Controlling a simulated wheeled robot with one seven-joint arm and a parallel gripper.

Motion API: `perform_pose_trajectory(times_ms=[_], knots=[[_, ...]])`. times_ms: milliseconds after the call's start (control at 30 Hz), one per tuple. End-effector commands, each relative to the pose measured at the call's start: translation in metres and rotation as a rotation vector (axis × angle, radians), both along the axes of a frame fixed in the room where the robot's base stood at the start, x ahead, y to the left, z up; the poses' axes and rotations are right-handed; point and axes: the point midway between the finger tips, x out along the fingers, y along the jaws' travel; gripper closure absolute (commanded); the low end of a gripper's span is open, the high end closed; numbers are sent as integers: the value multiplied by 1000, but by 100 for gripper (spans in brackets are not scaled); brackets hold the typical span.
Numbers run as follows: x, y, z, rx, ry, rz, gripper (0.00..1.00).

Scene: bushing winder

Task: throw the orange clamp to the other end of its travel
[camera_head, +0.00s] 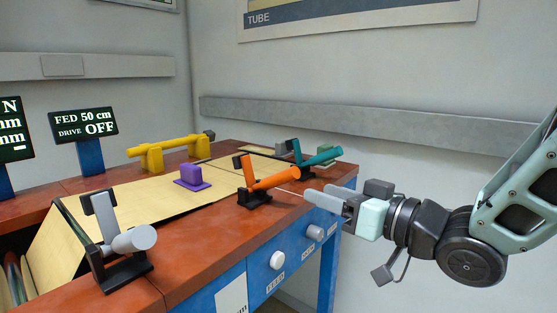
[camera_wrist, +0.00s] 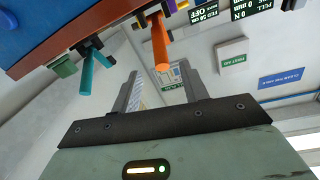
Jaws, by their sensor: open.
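The orange clamp (camera_head: 268,182) stands on a black base on the bench, its handle slanting up to the right in the head view. In the wrist view its orange handle (camera_wrist: 160,44) lies beyond my fingertips, between them and the bench. My gripper (camera_head: 322,200) is to the right of the clamp, just off the bench's right front side, apart from the handle. In the wrist view my gripper (camera_wrist: 164,86) is open, with nothing between its two fingers.
A teal clamp (camera_head: 318,157) stands behind the orange one, close to my gripper's far side. A grey clamp (camera_head: 122,240) is at the near left. A purple block (camera_head: 192,176) and a yellow bar (camera_head: 170,147) are further back. Knobs (camera_head: 277,260) stick out of the blue bench front.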

Motion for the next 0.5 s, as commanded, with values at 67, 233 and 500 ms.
perform_pose_trajectory(times_ms=[67,233,500], knots=[[1,2,5,-3,5,-3,56],[21,23,-1,-3,-3,-3,56],[59,62,-1,-3,-2,-4,56]])
